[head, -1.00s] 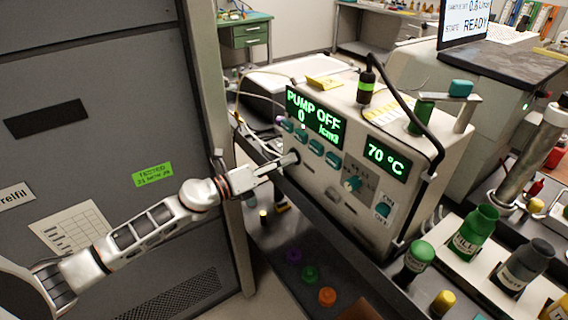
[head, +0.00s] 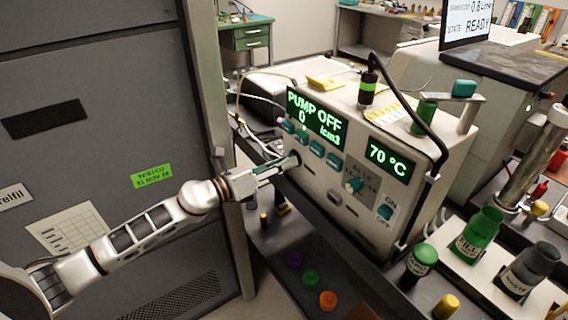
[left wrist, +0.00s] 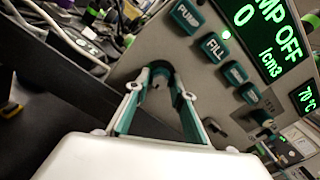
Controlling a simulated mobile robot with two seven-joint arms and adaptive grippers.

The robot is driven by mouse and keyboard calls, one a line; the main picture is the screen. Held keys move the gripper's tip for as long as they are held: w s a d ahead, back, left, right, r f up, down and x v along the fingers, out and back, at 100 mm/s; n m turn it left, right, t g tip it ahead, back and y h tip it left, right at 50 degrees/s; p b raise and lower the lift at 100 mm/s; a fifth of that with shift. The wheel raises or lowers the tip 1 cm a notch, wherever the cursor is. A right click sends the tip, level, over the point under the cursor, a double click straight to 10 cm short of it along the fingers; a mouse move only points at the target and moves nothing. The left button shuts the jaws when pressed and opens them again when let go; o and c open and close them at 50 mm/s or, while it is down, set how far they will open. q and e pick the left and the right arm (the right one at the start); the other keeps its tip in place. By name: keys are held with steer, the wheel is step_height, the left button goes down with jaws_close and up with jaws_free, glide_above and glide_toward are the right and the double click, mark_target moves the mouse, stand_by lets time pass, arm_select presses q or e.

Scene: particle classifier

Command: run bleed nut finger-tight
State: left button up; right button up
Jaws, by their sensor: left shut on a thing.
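The pump unit (head: 335,200) is a beige box with green displays reading PUMP OFF, 0 and 70 °C. My left gripper (head: 292,160) reaches its front panel from the left, just below the row of teal buttons. In the left wrist view the left gripper (left wrist: 160,72) has its two teal-lined fingers converging on a small grey nut (left wrist: 158,80) at the panel. The fingers are shut on this nut, and their tips hide part of it. In the head view the nut is hidden by the fingers. My right gripper is not in view.
A grey cabinet (head: 90,120) stands close to my left arm. A green bottle (head: 478,232), a dark bottle (head: 528,268) and a green-capped bottle (head: 419,262) stand at lower right. Purple, green and orange caps (head: 327,299) lie below the panel.

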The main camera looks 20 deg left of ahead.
arm_select(q)
steer(key=o, duration=1.1)
steer(key=shift+a+f, duration=0.1)
steer(key=shift+f, duration=0.05)
steer(key=shift+s, duration=0.1)
steer(key=v, duration=1.2)
